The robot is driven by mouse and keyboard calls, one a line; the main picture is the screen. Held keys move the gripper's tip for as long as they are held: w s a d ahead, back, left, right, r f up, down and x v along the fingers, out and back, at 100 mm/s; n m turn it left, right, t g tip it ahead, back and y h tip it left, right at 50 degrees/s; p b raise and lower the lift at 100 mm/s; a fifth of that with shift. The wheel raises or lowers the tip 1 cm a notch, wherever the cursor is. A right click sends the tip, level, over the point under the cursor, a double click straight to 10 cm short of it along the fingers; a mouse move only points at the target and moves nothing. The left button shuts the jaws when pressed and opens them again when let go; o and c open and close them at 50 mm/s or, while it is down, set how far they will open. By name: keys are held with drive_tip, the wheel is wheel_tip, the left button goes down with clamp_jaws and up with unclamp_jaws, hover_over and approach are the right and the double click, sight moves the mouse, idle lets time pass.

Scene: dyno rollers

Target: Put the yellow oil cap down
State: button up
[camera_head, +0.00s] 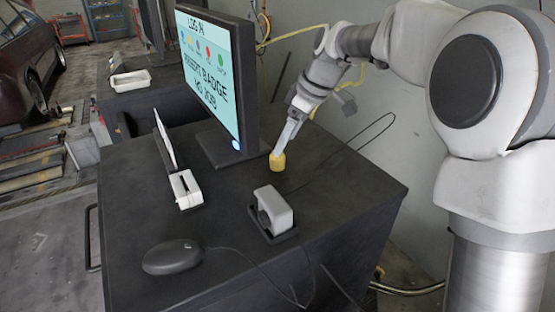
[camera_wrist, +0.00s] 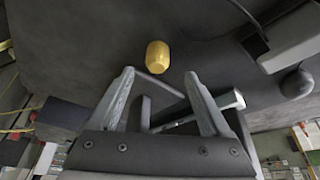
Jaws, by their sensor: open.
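The yellow oil cap (camera_head: 277,162) sits on the dark desk top, beside the foot of the monitor. In the wrist view the yellow oil cap (camera_wrist: 158,57) lies just beyond my fingertips, roughly centred between them, with nothing gripping it. My gripper (camera_head: 285,149) reaches down from the upper right, its fingers close above the cap in the head view. In the wrist view my gripper (camera_wrist: 159,73) has its two fingers spread wide and empty.
The desk (camera_head: 330,190) also holds a monitor (camera_head: 212,70), a white slotted device (camera_head: 186,189), a grey block-shaped device (camera_head: 272,210) and a black mouse (camera_head: 172,257). A thin cable runs near the cap. The desk's right side is mostly clear.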

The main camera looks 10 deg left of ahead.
sight(277, 160)
drive_tip(key=shift+p+x, duration=0.35)
drive_tip(key=shift+x, duration=2.6)
drive_tip(key=shift+w+d, duration=0.1)
drive_tip(key=shift+w, duration=0.1)
clamp_jaws()
